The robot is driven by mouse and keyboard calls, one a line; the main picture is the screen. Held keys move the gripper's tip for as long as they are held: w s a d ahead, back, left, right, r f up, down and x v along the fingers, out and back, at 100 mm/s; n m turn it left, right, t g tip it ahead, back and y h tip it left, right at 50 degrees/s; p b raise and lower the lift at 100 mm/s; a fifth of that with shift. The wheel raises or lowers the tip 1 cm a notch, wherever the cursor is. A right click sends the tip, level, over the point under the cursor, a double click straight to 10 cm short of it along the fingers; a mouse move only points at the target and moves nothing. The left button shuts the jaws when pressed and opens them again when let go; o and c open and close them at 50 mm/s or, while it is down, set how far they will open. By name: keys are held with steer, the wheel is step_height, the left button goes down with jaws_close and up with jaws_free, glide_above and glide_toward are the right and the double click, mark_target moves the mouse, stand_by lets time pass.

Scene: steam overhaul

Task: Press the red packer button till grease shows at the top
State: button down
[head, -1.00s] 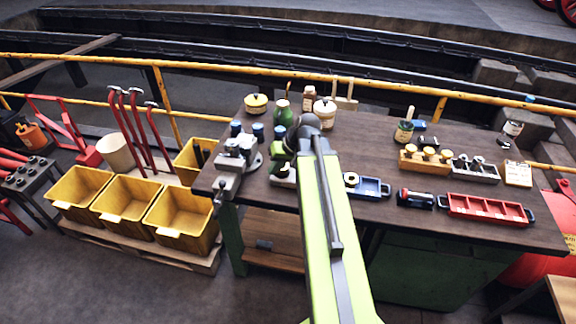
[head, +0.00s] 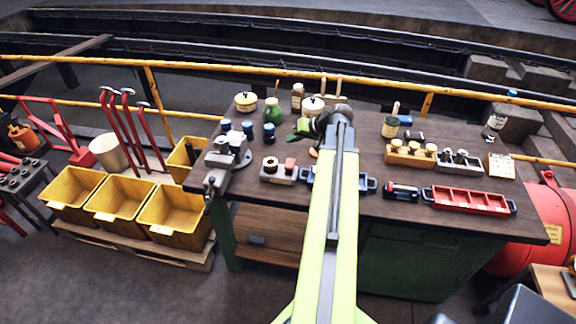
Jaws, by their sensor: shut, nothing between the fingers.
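The red packer button (head: 290,162) sits on the right part of a small grey packer (head: 277,177) on the workbench. My gripper (head: 294,136) is shut and empty. It is small in the head view, at the end of my green arm, and points left above the bench behind the packer. It appears clear of the button.
A vice (head: 226,158) stands left of the packer, with several dark blue-capped jars behind it. A blue tray (head: 308,177) lies close on the right, partly behind my arm. A green bottle (head: 272,111) and pots stand at the back. A red tray (head: 468,199) is farther right.

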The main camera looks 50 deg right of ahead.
mark_target(288, 162)
step_height(288, 162, down, 8)
steer(key=b, duration=0.8)
steer(key=shift+f, duration=0.25)
stand_by(1.2)
steer(key=shift+w+f+b, duration=0.1)
steer(key=shift+f+b, duration=0.3)
steer(key=shift+f+b, duration=1)
stand_by(0.9)
steer(key=shift+r, duration=0.1)
steer(key=shift+r+p, duration=1.35)
steer(key=shift+p, duration=0.1)
